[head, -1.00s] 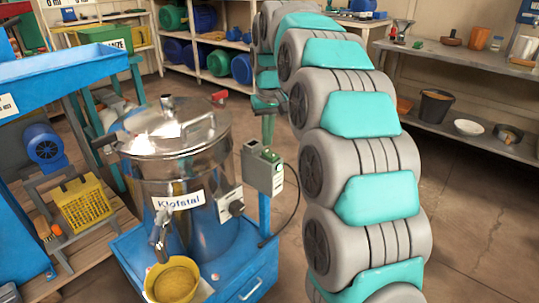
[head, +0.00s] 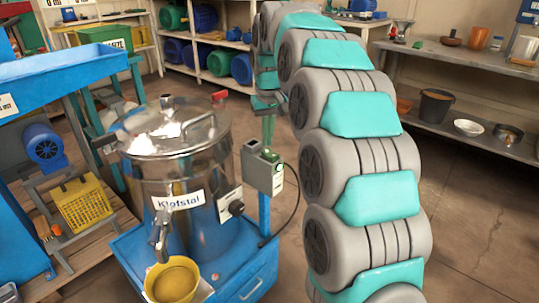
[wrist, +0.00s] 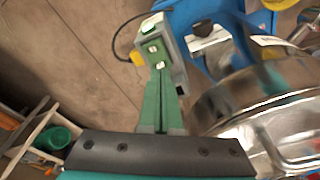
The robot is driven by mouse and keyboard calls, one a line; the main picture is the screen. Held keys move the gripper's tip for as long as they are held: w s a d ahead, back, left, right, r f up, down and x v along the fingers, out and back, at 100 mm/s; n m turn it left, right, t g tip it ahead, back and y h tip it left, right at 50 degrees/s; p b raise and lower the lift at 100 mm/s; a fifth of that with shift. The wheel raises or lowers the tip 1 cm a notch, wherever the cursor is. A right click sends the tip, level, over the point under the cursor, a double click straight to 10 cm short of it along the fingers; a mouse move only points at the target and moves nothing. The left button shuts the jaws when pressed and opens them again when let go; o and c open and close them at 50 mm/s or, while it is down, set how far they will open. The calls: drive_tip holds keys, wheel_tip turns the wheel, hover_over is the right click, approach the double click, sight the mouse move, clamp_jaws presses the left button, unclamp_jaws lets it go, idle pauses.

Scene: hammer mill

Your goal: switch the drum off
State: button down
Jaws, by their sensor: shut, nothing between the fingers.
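The steel drum (head: 185,150), labelled "Klofstal", stands on a blue cart at left centre in the head view, its lid on. Beside it on a blue post is a grey switch box (head: 262,172). In the wrist view the box (wrist: 177,62) shows a green part and small pale buttons on its face. My gripper (wrist: 160,72) is shut and empty, its green fingers pointing at the box, with tips at the box's near end. I cannot tell whether they touch. In the head view, my gripper (head: 268,148) is just above the box.
A yellow bowl (head: 172,281) stands under the drum's spout. A black cable (head: 296,205) hangs from the box. The blue machine (head: 65,70) is at left. Shelves with bins (head: 217,62) and a bench (head: 455,130) stand behind.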

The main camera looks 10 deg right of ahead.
sight(267, 152)
drive_tip(key=shift+f+b, duration=0.3)
drive_tip(key=shift+f, duration=0.6)
idle(0.4)
drive_tip(key=shift+r, duration=0.1)
wheel_tip(267, 152, up, 7)
drive_tip(key=p, duration=0.3)
drive_tip(key=shift+p, duration=0.35)
drive_tip(key=shift+s, duration=0.1)
drive_tip(key=s+f+g, duration=0.1)
drive_tip(key=s+f, duration=0.3)
drive_tip(key=s, duration=1)
drive_tip(key=s+f+g, duration=0.1)
drive_tip(key=s+f, duration=0.4)
drive_tip(key=s, duration=0.9)
drive_tip(key=s+f+m+g, duration=0.1)
drive_tip(key=s+f, duration=0.4)
drive_tip(key=s, duration=1)
drive_tip(key=shift+f+g, duration=0.25)
drive_tip(key=shift+g, duration=0.05)
drive_tip(key=shift+s, duration=0.1)
